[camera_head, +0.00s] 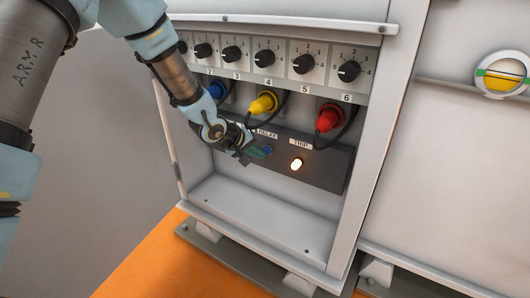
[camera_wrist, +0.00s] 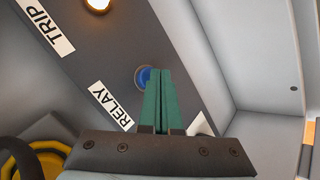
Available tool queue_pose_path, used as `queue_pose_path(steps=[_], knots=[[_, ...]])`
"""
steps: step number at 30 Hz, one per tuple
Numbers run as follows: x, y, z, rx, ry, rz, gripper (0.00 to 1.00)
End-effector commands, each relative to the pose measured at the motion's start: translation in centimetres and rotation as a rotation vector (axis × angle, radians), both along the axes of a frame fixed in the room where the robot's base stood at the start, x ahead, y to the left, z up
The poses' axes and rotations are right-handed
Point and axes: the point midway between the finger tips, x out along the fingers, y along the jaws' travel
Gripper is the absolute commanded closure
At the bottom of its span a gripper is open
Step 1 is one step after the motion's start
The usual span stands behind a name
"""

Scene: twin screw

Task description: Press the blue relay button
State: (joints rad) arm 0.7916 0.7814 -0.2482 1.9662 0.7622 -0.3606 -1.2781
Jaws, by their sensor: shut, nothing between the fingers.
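The blue relay button (camera_wrist: 143,76) sits in a round grey bezel on a dark panel, beside the white RELAY label (camera_wrist: 111,105). In the head view, the button (camera_head: 267,151) shows just right of my fingertips, below the RELAY label. My gripper (camera_wrist: 158,72) has its two green fingers shut together with nothing between them. In the wrist view the fingertips overlap the right part of the button; I cannot tell whether they touch it. My gripper also shows in the head view (camera_head: 260,154), in front of the dark panel.
A lit TRIP lamp (camera_head: 296,164) is right of the relay button. Blue (camera_head: 217,90), yellow (camera_head: 263,103) and red (camera_head: 328,118) plugs with black cables hang above the panel. A row of black knobs (camera_head: 304,64) is higher up. The cabinet floor (camera_head: 262,217) below is clear.

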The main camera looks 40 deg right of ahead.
Motion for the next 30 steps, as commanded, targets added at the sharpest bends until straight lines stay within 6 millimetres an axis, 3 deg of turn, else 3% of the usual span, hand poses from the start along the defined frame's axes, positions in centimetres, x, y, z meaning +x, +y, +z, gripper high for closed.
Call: queue_pose_path(steps=[17,30], knots=[[0.1,-0.3,0.1,-0.002,-0.001,0.001,1.0],[-0.3,1.4,0.1,0.0,-0.001,0.001,1.0]])
